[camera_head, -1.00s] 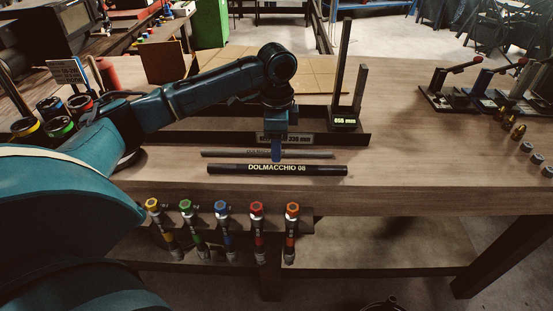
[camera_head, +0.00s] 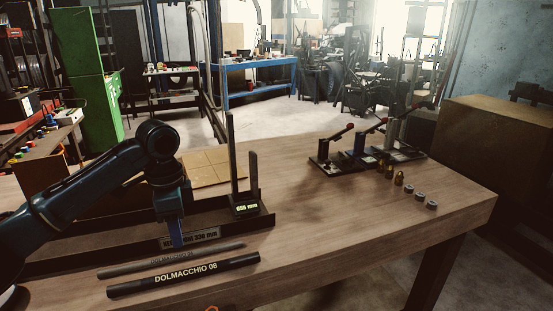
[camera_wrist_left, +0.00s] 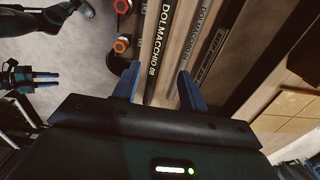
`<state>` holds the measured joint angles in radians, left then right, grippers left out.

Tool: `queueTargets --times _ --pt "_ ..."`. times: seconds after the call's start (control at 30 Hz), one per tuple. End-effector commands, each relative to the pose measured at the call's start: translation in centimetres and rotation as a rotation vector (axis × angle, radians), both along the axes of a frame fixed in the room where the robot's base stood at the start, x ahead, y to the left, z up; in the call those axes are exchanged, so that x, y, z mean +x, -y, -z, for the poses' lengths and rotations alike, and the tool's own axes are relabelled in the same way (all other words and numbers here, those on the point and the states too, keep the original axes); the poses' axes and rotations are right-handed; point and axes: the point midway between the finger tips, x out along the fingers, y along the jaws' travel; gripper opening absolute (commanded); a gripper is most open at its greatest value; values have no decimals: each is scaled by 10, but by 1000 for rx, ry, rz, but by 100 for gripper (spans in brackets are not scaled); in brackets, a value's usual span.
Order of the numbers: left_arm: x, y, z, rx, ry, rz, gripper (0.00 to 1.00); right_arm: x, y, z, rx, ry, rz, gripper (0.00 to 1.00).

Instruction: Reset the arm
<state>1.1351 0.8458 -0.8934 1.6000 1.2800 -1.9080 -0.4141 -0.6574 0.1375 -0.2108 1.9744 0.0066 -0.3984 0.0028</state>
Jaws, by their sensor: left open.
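My left gripper (camera_head: 178,238) points down above the table in the head view, beside the measuring tray. In the left wrist view its two blue fingers (camera_wrist_left: 160,86) are apart with nothing between the tips. A black hose marked DOLMACCHIO 08 (camera_head: 184,275) lies near the front edge of the table. A thinner dark hose (camera_head: 170,260) lies behind it. Both hoses also show beyond the fingers in the left wrist view, the marked one (camera_wrist_left: 155,50) lying in line with the gap. A second gripper, seemingly my right one (camera_wrist_left: 42,78), shows small at the left there; its opening is unclear.
The measuring tray (camera_head: 100,247) has an upright stop with a 655 mm display (camera_head: 245,208). Several lever tools (camera_head: 360,155), brass fittings (camera_head: 389,171) and grey ferrules (camera_head: 420,197) stand at the table's far right. The middle right of the table (camera_head: 330,215) is clear.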

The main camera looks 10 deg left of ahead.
Motion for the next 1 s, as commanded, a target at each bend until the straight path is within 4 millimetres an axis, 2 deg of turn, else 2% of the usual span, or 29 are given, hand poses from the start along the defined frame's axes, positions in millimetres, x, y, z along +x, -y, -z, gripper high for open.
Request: queueTargets --times 0.13,0.27,0.4,0.6,0.77,0.87,1.0 --pt "-7 22 30 -1 2 26 43 0 0 1 0 -1 0 36" --pt "-25 63 78 -25 28 53 43 0 0 1 0 -2 0 36" --pt "-54 107 123 -86 77 36 43 0 0 1 -1 -2 -1 36" --pt "-99 147 162 -188 141 -73 43 -1 0 1 -2 -2 -1 36" --pt "-142 161 183 -259 186 -250 43 -1 0 1 -2 -2 -1 36" --pt "-167 157 190 -276 213 -388 43 -1 1 1 -3 -1 -2 36" --pt "-199 140 196 -259 241 -564 43 -1 0 1 -2 -1 -3 36"
